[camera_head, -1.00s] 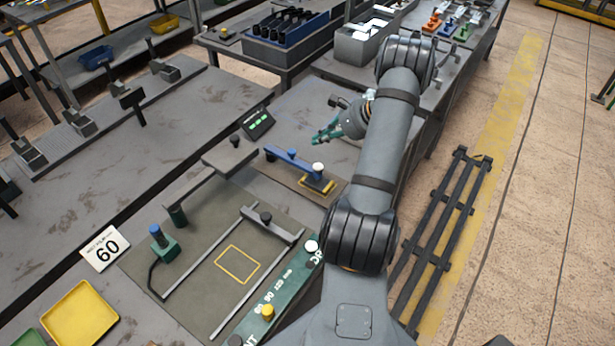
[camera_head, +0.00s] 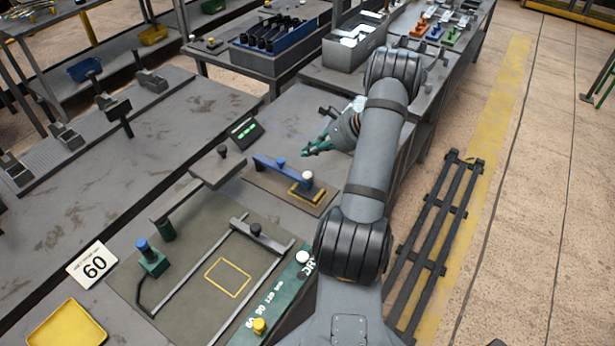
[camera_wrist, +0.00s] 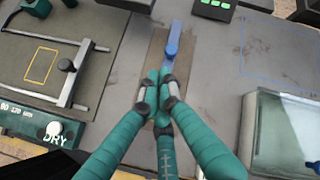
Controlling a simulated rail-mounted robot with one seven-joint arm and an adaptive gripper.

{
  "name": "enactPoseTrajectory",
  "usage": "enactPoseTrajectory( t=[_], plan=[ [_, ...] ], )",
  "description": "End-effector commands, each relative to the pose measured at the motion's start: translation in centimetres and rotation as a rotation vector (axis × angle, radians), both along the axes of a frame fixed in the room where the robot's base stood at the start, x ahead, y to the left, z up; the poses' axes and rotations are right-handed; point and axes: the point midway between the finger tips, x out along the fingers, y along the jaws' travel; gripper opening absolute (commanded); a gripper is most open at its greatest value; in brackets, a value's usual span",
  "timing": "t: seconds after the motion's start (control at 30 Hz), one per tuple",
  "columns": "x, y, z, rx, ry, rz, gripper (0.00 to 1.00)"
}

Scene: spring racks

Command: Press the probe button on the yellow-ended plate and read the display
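A brown plate (camera_head: 262,182) lies on the bench in the head view, with a yellow outline (camera_head: 306,196) at its right end. A blue bar (camera_head: 275,168) lies along it, with a small blue knob (camera_head: 281,162) on top and a white round knob (camera_head: 307,175) near the yellow end. A dark display (camera_head: 245,130) with green lit marks stands behind the plate; its reading is too small to make out. My gripper (camera_head: 316,148) is above and behind the plate. In the wrist view its green fingers (camera_wrist: 160,80) are together and empty, covering the plate's near part; the blue bar (camera_wrist: 173,38) shows beyond.
A green mat (camera_head: 200,270) with rails and a post lies to the left, beside a green strip (camera_head: 275,300) with white and yellow knobs. A glass-topped box (camera_wrist: 285,130) is at the right in the wrist view. Trays and tools stand at the back.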

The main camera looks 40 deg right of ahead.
Motion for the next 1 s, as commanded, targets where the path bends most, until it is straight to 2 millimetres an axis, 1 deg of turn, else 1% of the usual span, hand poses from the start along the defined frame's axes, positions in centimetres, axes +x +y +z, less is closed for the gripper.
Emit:
enactPoseTrajectory(
  t=[0.03,0.27,0.3,0.4,0.57,1.0],
  plan=[
    [0.0,0.0,-1.0,0.001,0.000,0.000,0.00],
    [0.0,0.0,-4.3,0.001,0.001,0.000,0.00],
    [0.0,0.0,-5.1,0.000,0.000,0.000,0.00],
    [0.0,0.0,-6.1,-0.001,-0.001,0.000,0.00],
    [0.0,0.0,-6.7,-0.001,-0.001,0.000,0.00],
    [0.0,0.0,-6.6,0.000,0.000,0.000,0.00]
  ],
)
